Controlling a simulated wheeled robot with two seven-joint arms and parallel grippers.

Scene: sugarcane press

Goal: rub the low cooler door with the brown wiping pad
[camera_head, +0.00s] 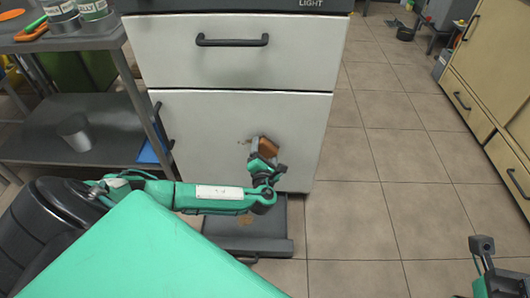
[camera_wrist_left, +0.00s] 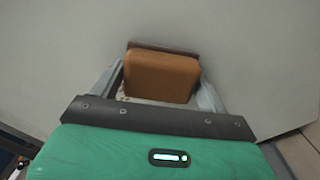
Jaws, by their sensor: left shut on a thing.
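The low cooler door (camera_head: 215,125) is the large pale panel under a drawer in the head view; it is shut, with a dark handle (camera_head: 162,126) at its left edge. My left gripper (camera_head: 264,158) is at the door's lower right part, shut on the brown wiping pad (camera_head: 268,147). In the left wrist view the pad (camera_wrist_left: 162,76) sits between the fingers, close against the pale door surface; I cannot tell whether it touches. Small brown marks (camera_head: 244,141) show just left of the pad. My right gripper (camera_head: 483,262) is partly in view at the lower right, its opening unclear.
A grey shelf unit (camera_head: 40,115) with a metal cup (camera_head: 75,132) stands left of the cooler. A dark low platform (camera_head: 270,240) lies on the floor below the door. Tan cabinets (camera_head: 485,70) stand at right. The tiled floor (camera_head: 370,180) between is clear.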

